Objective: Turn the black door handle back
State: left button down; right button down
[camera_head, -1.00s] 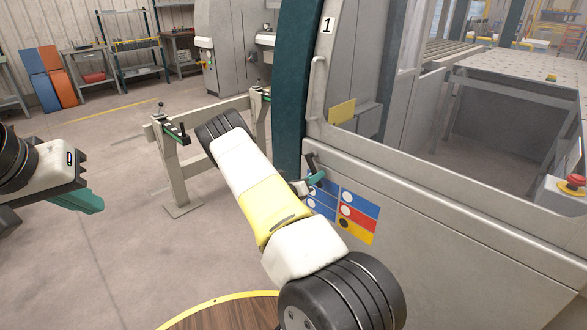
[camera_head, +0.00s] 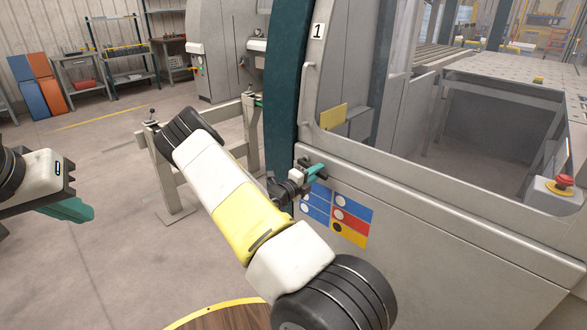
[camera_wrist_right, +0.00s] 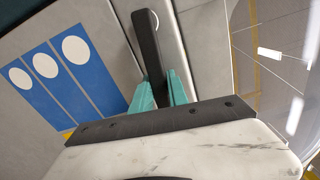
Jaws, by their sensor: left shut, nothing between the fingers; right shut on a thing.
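The black door handle (camera_wrist_right: 146,45) is a straight dark bar on the grey machine panel. In the right wrist view it stands almost upright in the picture, its lower part between the teal fingers of my right gripper (camera_wrist_right: 158,92). In the head view the right gripper (camera_head: 314,173) is at the panel's upper left corner, shut on the handle; only a small dark part of the handle (camera_head: 303,162) shows there. My left gripper (camera_head: 70,209) hangs at the far left over bare floor, shut and empty, away from the handle.
Blue, red and yellow labels (camera_head: 338,215) sit on the panel just below the handle. A dark green post (camera_head: 287,90) rises at its left. A red emergency button (camera_head: 564,181) is at the far right. Open floor (camera_head: 110,260) lies to the left.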

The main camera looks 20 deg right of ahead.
jog(key=shift+r+n, duration=0.45)
jog(key=shift+n, duration=0.25)
jog(key=c, duration=1.3)
grip_release()
jog(key=v, duration=0.7)
jog(key=shift+s+a, duration=0.15)
jog(key=shift+a, duration=0.2)
